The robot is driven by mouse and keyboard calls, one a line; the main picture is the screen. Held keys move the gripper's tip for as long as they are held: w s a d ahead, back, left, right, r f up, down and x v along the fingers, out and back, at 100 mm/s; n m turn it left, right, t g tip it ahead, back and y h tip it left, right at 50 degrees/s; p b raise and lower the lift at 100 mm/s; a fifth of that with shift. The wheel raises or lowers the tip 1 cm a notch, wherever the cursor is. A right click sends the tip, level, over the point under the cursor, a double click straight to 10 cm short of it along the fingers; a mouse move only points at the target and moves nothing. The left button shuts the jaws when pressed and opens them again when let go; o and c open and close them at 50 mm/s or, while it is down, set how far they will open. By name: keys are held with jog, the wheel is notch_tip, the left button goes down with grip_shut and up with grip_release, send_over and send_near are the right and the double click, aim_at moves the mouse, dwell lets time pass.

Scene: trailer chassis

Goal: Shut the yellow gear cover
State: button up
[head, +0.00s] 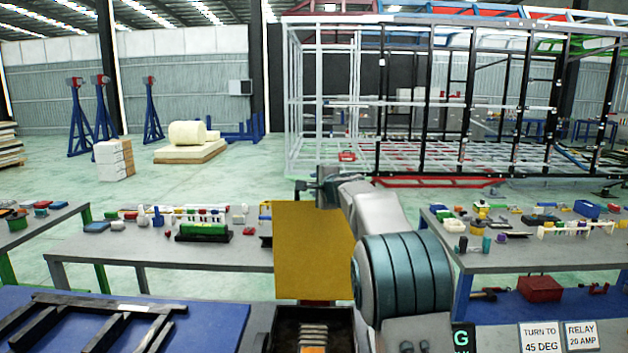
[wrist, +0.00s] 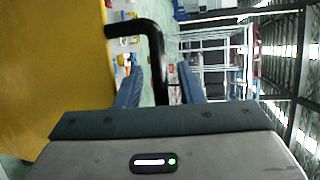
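The yellow gear cover (head: 313,250) stands upright, raised above a dark open box (head: 287,325) with metal ribbed parts inside. In the wrist view the yellow cover (wrist: 50,75) fills the left side. A black bent handle (wrist: 158,65) sticks out from it. My gripper (wrist: 160,90) is open, with one blue-grey finger on each side of the handle and gaps showing beside it. In the head view my gripper (head: 322,190) is at the cover's top edge, its fingers partly hidden.
A grey table (head: 150,250) with small tools stands behind on the left, and another table (head: 530,245) on the right. A blue panel with a black frame (head: 85,325) lies at the front left. Signs (head: 560,336) stand at the front right.

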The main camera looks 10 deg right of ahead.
jog(key=shift+w+a+f, duration=0.1)
jog(key=shift+w, duration=0.4)
grip_shut()
jog(key=shift+s+f+b, duration=0.1)
jog(key=shift+f+b, duration=0.05)
jog(key=shift+b, duration=0.2)
